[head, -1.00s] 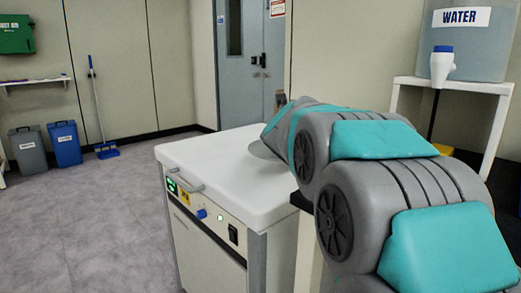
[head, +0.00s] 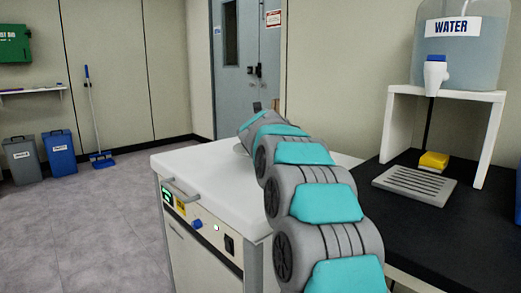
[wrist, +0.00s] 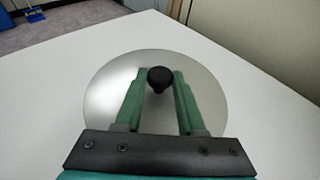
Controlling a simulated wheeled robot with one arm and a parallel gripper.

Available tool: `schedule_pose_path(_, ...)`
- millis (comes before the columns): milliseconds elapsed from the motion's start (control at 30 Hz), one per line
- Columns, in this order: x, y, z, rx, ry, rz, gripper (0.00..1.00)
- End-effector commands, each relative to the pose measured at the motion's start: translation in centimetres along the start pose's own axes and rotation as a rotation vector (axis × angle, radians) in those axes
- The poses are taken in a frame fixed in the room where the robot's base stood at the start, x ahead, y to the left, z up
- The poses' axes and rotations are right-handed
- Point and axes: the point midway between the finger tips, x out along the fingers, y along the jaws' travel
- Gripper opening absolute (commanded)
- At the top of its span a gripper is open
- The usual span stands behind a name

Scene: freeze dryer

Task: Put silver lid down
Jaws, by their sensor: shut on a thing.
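The silver lid (wrist: 105,97) is a round, shiny disc with a black knob (wrist: 160,78) at its centre. In the wrist view, the two green fingers of my gripper (wrist: 159,88) are shut on the knob from both sides. The lid lies level over the white top (wrist: 262,125) of the freeze dryer; I cannot tell whether it touches that top. In the head view, the white top (head: 190,168) shows, and my arm hides the gripper and most of the lid.
The white top is clear around the lid. To the right, a black counter (head: 400,235) holds a grey drip tray (head: 413,184), a yellow sponge (head: 433,161) and a white stand (head: 488,150) with a water tank (head: 460,60). Bins (head: 60,152) stand on the far floor.

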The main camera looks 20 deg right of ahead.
Motion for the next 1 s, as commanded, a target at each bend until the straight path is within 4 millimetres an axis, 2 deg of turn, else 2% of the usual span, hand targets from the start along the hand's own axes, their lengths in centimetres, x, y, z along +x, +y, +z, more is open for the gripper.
schedule_pose_path(233, 0.8, 0.3, 0.2, 0.001, -0.003, 0.0, 0.0)
schedule_pose_path(400, 1.8, 0.2, -2.8, -0.001, -0.001, 0.0, 0.0)
schedule_pose_path(467, 2.0, 0.2, -3.2, -0.001, -0.001, 0.0, 0.0)
schedule_pose_path(867, 2.0, 0.2, -3.3, 0.0, -0.002, -0.001, 0.0)
schedule_pose_path(900, 2.0, 0.3, -3.3, 0.001, -0.002, 0.0, 0.43)
schedule_pose_path(1000, 2.0, 0.3, -3.3, 0.001, -0.002, 0.0, 0.54)
